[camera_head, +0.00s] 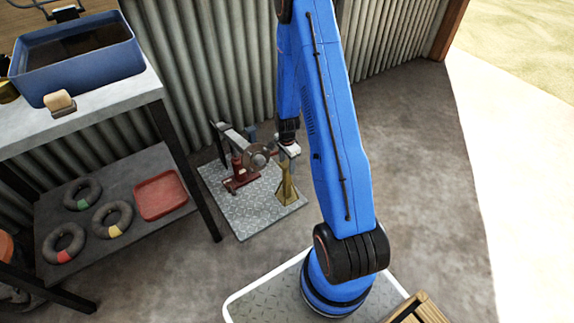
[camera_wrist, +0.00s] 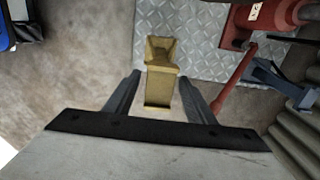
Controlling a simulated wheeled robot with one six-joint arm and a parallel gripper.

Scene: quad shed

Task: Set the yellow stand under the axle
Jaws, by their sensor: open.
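The yellow stand (camera_head: 287,190) stands upright near the right edge of a metal tread plate (camera_head: 240,215). In the wrist view the stand (camera_wrist: 160,62) lies between my two fingers. My gripper (camera_head: 290,152) is open and just above the stand's top; in the wrist view the fingers (camera_wrist: 160,84) are apart, with a gap visible on each side of the stand. The axle with its round hub (camera_head: 256,157) is just left of the stand. A red jack (camera_head: 238,178) is beneath the axle, and it shows at the upper right of the wrist view (camera_wrist: 282,14).
A bench (camera_head: 120,98) on the left carries a blue basin (camera_head: 75,62). Its lower shelf holds a red tray (camera_head: 160,195) and several dark rings. A corrugated wall (camera_head: 205,60) stands behind the plate. A wooden crate (camera_head: 420,308) is at lower right. The right floor is clear.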

